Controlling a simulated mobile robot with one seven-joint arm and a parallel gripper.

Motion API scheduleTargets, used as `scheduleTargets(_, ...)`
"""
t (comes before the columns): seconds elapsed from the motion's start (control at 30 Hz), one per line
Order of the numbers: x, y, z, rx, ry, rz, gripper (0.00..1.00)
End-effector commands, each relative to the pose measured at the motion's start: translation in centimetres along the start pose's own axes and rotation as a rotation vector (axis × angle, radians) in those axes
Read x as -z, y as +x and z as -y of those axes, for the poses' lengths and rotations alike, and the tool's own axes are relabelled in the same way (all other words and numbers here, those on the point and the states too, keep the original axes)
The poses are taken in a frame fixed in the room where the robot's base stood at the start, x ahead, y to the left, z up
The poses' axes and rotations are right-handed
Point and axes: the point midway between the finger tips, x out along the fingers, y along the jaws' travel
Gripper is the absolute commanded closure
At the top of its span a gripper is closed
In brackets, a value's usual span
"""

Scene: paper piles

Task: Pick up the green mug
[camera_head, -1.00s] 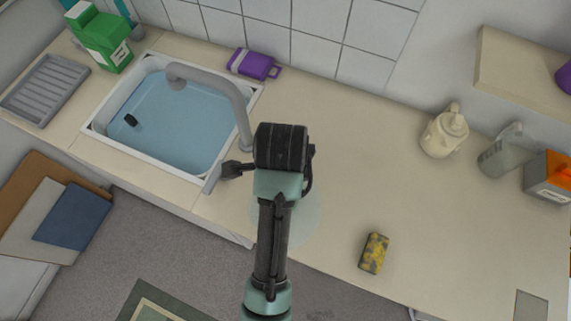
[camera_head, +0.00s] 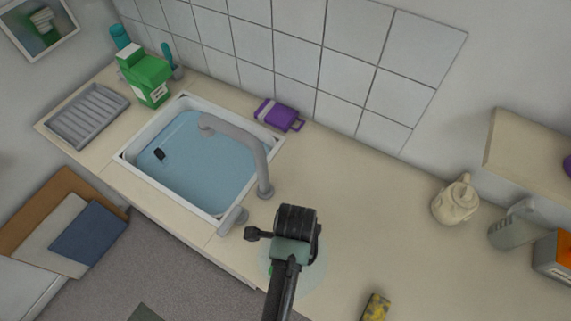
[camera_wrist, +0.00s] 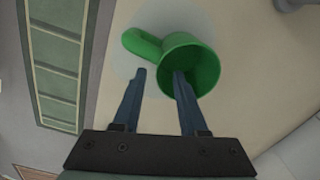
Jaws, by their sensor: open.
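The green mug (camera_wrist: 192,62) is in the wrist view, its mouth facing the camera and its handle (camera_wrist: 143,42) to the upper left. My gripper (camera_wrist: 158,73) is open, with two dark blue fingers reaching toward the mug. The right finger's tip overlaps the mug's mouth; the left fingertip is outside it, just below the handle. I cannot tell whether either finger touches the mug. In the head view only a small green bit of the mug (camera_head: 270,269) shows beside my arm, which hides the rest and the fingers.
A sink (camera_head: 205,165) with a grey faucet (camera_head: 252,155) is left of my arm. A yellow sponge (camera_head: 375,308) lies to the right near the front. A cream pot (camera_head: 455,200) and a grey jug (camera_head: 513,228) stand farther right. The counter between is clear.

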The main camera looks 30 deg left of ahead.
Motion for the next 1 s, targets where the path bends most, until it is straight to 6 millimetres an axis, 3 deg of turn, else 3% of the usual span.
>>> scheduleTargets(0.3,0.0,3.9,-0.1,-0.001,0.001,0.000,0.58)
scheduleTargets(0.6,0.0,4.4,-0.1,0.001,0.000,0.000,0.58)
scheduleTargets(0.63,0.0,4.4,-0.1,0.001,0.000,0.000,0.60)
scheduleTargets(0.87,0.0,4.4,-0.1,0.000,0.000,0.000,1.00)
scheduleTargets(1.0,0.0,4.4,-0.1,0.000,0.000,0.000,1.00)
